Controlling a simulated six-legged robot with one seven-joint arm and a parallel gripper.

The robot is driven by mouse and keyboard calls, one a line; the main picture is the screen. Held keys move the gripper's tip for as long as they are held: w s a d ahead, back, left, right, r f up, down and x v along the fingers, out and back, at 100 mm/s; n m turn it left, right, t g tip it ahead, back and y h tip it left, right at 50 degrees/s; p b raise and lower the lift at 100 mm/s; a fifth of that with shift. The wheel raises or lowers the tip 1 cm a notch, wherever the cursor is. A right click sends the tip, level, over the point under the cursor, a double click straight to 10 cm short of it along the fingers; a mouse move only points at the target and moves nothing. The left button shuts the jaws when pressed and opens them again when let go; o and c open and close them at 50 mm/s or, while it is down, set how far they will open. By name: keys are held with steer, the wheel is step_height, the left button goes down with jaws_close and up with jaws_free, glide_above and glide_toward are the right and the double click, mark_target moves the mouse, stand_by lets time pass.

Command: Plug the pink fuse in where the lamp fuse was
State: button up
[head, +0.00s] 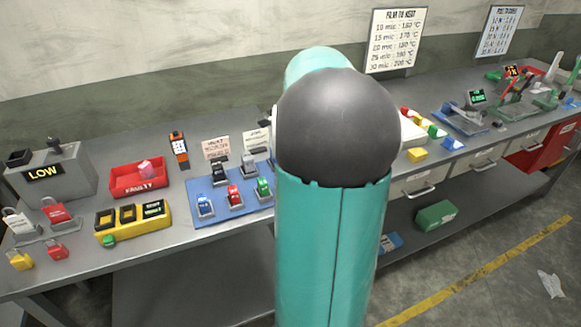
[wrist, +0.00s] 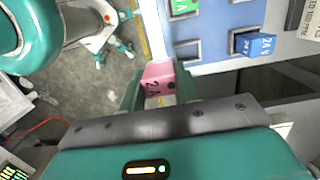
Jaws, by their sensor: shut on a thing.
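In the wrist view my gripper (wrist: 158,88) is shut on a pink fuse (wrist: 158,78) marked "2A". It holds the fuse just beside the edge of a blue panel (wrist: 215,28) with framed sockets. The socket nearest the fuse (wrist: 187,50) looks empty. A green fuse (wrist: 184,7) sits in a socket at the top, and a blue fuse (wrist: 255,45) sits in one to the right. In the head view my arm hides the gripper and the held fuse. I cannot tell which socket belongs to the lamp.
A red "FAULTY" tray (head: 122,191) on the bench holds a pink piece (head: 145,168). A blue mat (head: 208,216) carries several coloured pieces. A yellow box (head: 160,229), padlocks (head: 55,210) and a grey box reading "LOW" (head: 75,178) stand left. More devices stand right.

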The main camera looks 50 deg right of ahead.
steer(key=s+a+r, duration=0.3)
steer(key=s+a, duration=0.2)
steer(key=s, duration=0.1)
steer(key=shift+s+a+r, duration=0.15)
steer(key=shift+a+r, duration=0.1)
steer(key=shift+a, duration=0.15)
steer(key=shift+s, duration=0.1)
